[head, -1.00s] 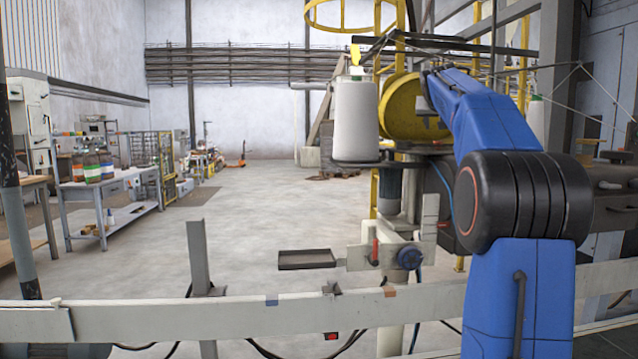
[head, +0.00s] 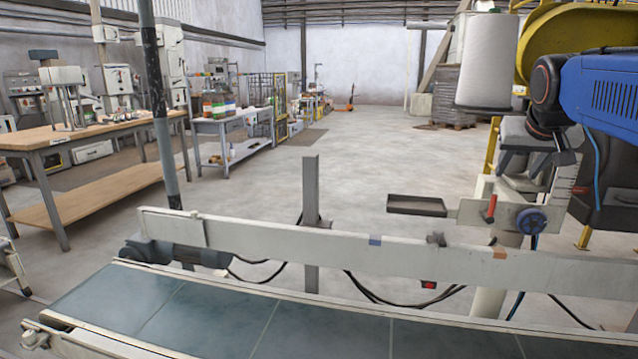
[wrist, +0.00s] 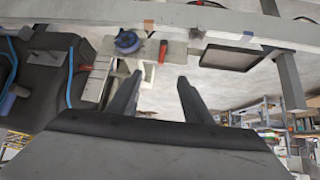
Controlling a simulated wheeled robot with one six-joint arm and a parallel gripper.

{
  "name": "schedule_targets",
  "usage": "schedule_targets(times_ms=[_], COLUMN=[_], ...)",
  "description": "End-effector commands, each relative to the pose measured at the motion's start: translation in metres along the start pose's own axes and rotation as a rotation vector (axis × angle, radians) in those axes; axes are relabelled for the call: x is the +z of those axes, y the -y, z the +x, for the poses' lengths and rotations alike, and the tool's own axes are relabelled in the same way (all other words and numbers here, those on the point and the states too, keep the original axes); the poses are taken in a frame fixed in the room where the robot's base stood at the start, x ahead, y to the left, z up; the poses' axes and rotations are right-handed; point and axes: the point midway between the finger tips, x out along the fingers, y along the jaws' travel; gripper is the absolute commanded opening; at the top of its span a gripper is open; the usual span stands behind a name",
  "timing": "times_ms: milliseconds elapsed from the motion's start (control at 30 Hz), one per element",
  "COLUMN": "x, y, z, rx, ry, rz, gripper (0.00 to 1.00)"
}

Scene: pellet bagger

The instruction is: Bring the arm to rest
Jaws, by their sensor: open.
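My blue arm (head: 605,92) reaches in from the right edge of the head view, with its black wrist joint bent downward. My gripper shows in the wrist view (wrist: 155,85) as two dark fingers spread apart, with nothing between them. Beyond the fingers in the wrist view are a blue knob (wrist: 127,41) and a red handle (wrist: 163,51). I cannot tell how far the fingers are from them.
A conveyor (head: 180,310) with a pale side rail (head: 330,248) runs across the front. A small dark tray (head: 416,205) sticks out left of the knob (head: 531,220). A white cylinder (head: 487,60) hangs beside the yellow machine part. Open floor (head: 380,160) lies behind the rail.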

Motion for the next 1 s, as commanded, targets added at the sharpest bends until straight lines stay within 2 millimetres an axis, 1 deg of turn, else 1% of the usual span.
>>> schedule_targets(times_ms=[33,67,100,167,200,267,300,367,400,467,500,600,700,800,900,1000], x=[0.031,0.049,0.072,0.108,0.132,0.168,0.193,0.23,0.254,0.288,0.31,0.355,0.385,0.4,0.405,0.405], y=[0.011,0.015,0.022,0.031,0.036,0.043,0.046,0.051,0.054,0.057,0.058,0.06,0.06,0.06,0.06,0.06], z=[-0.004,-0.005,-0.005,-0.007,-0.008,-0.009,-0.009,-0.009,-0.009,-0.008,-0.007,-0.006,-0.004,-0.003,-0.002,-0.002], rx=[-0.021,-0.031,-0.047,-0.068,-0.082,-0.105,-0.118,-0.138,-0.152,-0.171,-0.182,-0.205,-0.221,-0.228,-0.231,-0.231], ry=[0.024,0.04,0.061,0.091,0.111,0.141,0.162,0.192,0.211,0.239,0.256,0.294,0.318,0.331,0.335,0.335], rz=[-0.022,-0.034,-0.05,-0.074,-0.091,-0.116,-0.131,-0.157,-0.174,-0.197,-0.212,-0.243,-0.263,-0.274,-0.278,-0.278], gripper=[0.46,0.46,0.46,0.46,0.46,0.46,0.46,0.46,0.46,0.46,0.46,0.46,0.46,0.46,0.46,0.46])
